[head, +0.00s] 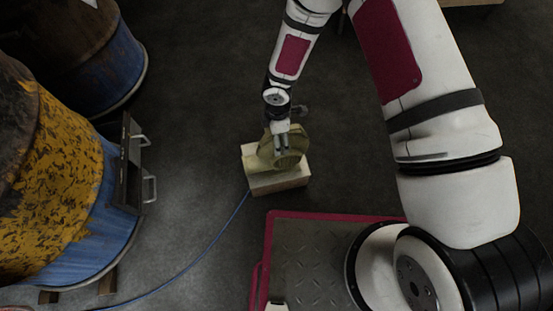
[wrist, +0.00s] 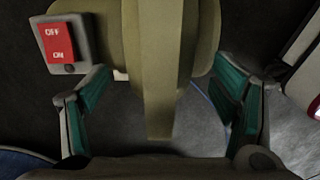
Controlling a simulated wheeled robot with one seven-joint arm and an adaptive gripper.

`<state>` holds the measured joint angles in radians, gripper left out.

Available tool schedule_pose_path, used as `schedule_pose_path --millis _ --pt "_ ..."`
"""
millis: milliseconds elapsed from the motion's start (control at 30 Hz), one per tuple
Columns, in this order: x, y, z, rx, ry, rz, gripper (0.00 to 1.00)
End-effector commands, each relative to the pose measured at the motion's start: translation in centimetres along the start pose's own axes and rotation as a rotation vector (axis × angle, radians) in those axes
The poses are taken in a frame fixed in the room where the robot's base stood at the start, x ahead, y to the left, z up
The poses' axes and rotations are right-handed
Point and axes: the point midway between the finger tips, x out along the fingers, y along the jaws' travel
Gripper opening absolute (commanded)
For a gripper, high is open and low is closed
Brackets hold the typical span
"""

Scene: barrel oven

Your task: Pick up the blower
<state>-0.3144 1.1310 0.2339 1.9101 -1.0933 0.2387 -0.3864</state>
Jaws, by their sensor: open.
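The blower (head: 289,150) is an olive-yellow round housing on a pale block (head: 279,181) on the floor, in the middle of the head view. My gripper (head: 282,143) is right at the blower, coming from above. In the wrist view the blower (wrist: 161,60) fills the upper middle, and a ridge of it reaches down between the two open fingers of my gripper (wrist: 165,108). Dark gaps show between the ridge and the teal finger pads on both sides. A grey box with a red OFF/ON switch (wrist: 61,43) shows at upper left. The blower's far side is hidden.
Rusty blue and yellow barrels (head: 50,190) stand at the left, with a dark handled panel (head: 131,165) on the near one. A blue cable (head: 213,243) runs from the block across the floor to the lower left.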

Motion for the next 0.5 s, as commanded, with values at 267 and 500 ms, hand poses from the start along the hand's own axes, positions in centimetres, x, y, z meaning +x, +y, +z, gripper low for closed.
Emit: schedule_pose_path --millis 267,500 --pt "-0.09 0.01 -0.02 0.0 0.0 0.0 0.35" --pt "-0.37 0.38 -0.13 0.0 0.002 0.008 0.06"
